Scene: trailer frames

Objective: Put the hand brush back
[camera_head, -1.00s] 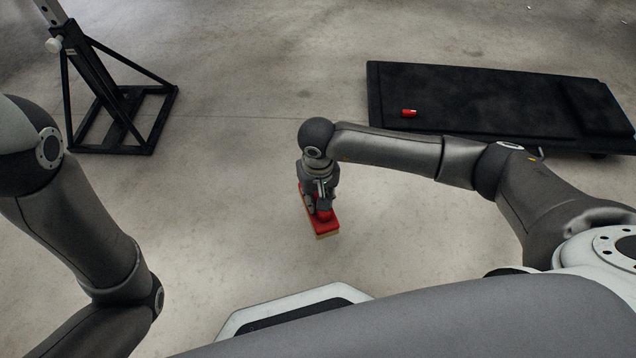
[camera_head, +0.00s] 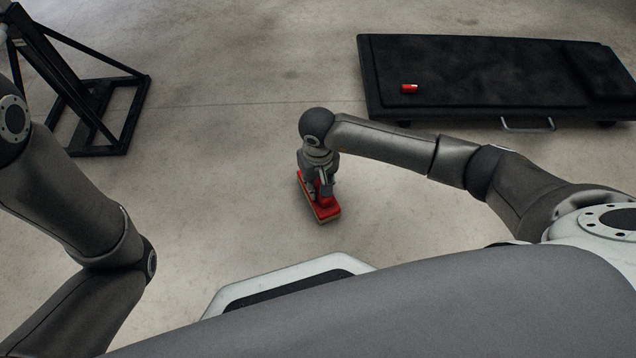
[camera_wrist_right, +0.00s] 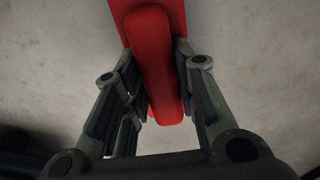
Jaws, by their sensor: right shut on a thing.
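The hand brush (camera_head: 325,211) has a red body with a pale edge underneath. My right gripper (camera_head: 322,187) is shut on it from above, near the middle of the head view. In the right wrist view the red brush (camera_wrist_right: 155,50) runs between the two fingers of my right gripper (camera_wrist_right: 160,92), which press on its sides. I cannot tell how far the brush is above the floor. My left arm shows at the left of the head view, but its gripper is out of view.
A low black creeper board (camera_head: 480,75) with a handle lies on the floor at the upper right. A small red object (camera_head: 409,88) rests on it. A black stand (camera_head: 90,100) is at the upper left. The concrete floor (camera_head: 230,130) between them is clear.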

